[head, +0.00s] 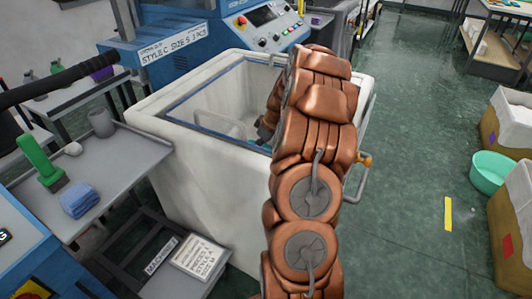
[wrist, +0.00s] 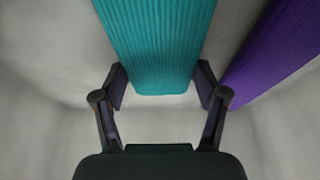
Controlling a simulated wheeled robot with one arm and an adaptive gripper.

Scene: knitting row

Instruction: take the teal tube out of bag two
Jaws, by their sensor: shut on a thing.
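The teal tube (wrist: 153,45), a ribbed knitted piece, shows in the upper middle of the wrist view. My gripper (wrist: 160,86) has one finger on each side of its near end and is shut on it. The tube's far end is out of frame. In the head view my arm reaches down into a large white cloth bag (head: 205,180) with an open top. No bag number is readable.
A purple ribbed tube (wrist: 278,45) lies right of the teal one, inside pale walls. A blue machine (head: 185,50) stands behind the bag. Green floor (head: 410,130) is open at right.

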